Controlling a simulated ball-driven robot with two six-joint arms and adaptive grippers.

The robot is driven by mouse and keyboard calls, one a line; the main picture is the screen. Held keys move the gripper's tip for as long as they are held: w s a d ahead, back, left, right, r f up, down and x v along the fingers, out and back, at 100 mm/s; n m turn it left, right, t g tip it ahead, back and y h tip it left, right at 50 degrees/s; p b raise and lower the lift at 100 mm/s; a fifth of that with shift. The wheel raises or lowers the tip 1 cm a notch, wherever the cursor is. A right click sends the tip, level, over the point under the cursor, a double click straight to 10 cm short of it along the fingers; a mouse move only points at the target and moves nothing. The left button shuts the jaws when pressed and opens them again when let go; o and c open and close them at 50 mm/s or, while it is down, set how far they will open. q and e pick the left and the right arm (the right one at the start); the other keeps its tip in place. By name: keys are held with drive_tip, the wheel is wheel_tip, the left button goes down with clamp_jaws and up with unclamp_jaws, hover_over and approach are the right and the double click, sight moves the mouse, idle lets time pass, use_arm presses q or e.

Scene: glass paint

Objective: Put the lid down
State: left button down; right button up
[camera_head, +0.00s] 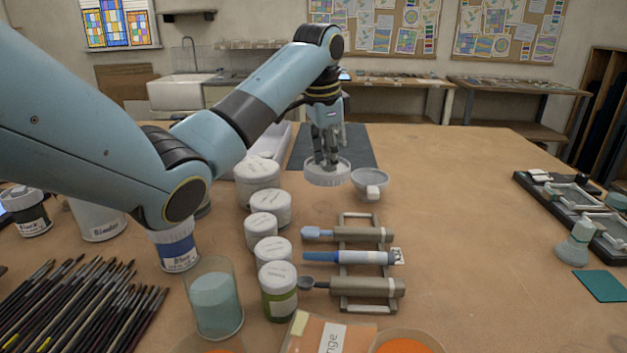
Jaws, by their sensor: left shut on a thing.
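My left gripper (327,160) points down at the front edge of a dark mat. It is shut on a white round lid (327,174). The lid is level and sits low, over or on the table by the mat; I cannot tell whether it touches the surface. A small pale bowl (369,180) is just to the right of the lid. My right gripper is not in view.
Several white-lidded jars (270,208) stand in a row left of the lid. A rack (354,262) holding tools lies in front. The dark mat (362,148) is behind the lid. The table right of the rack is clear up to a dark tray (533,190).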

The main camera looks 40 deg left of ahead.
use_arm(q)
drive_tip(key=a+f, duration=0.1)
drive_tip(key=a, duration=0.1)
drive_tip(key=w+a+f, duration=0.2)
drive_tip(key=a, duration=0.1)
drive_tip(key=shift+a+f, duration=0.3)
drive_tip(key=shift+a, duration=0.05)
wheel_tip(320, 180, down, 4)
drive_tip(key=shift+s+f, duration=0.1)
drive_tip(key=c, duration=1.1)
unclamp_jaws()
drive_tip(key=r, duration=0.4)
drive_tip(key=s+r, duration=0.1)
drive_tip(key=r, duration=0.3)
drive_tip(key=s+r, duration=0.1)
drive_tip(key=r, duration=0.3)
drive_tip(key=shift+s+d, duration=0.15)
drive_tip(key=shift+d, duration=0.1)
drive_tip(key=shift+r, duration=0.1)
